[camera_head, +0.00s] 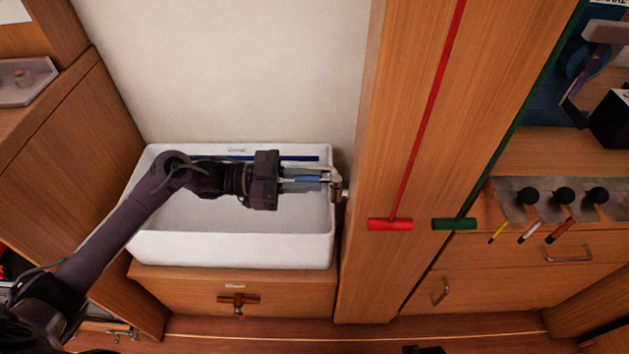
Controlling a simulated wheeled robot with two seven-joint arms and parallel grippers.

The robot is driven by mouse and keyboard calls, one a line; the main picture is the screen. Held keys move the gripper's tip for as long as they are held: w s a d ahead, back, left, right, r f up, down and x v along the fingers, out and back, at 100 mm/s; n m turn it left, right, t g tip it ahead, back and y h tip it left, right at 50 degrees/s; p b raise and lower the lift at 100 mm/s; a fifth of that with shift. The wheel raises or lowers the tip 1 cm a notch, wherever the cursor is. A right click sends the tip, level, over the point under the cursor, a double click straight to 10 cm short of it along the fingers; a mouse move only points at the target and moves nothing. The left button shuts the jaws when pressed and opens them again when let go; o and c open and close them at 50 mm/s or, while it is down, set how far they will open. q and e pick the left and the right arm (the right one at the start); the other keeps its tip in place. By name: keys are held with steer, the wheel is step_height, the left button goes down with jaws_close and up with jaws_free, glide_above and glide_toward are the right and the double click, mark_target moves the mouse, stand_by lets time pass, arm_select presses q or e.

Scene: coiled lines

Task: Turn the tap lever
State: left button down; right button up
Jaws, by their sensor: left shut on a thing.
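My left arm reaches in from the lower left over the white sink (235,250). My left gripper (326,180) points right and is shut at the pale metal tap (337,186) by the sink's right rim. The tap is small here and stands close to the wooden post. The fingers cover much of it, so the lever's exact angle is hard to tell. My right gripper is not in view.
A wooden post (375,270) stands right of the sink. Red (390,224) and green (454,224) T-handles hang on lines there. Black-knobbed tools (562,196) sit in a rack at right. A wooden cabinet (65,165) bounds the left. A drawer front (190,290) lies below the sink.

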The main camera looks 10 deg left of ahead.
arm_select(q)
steer(key=c, duration=1.4)
jaws_free()
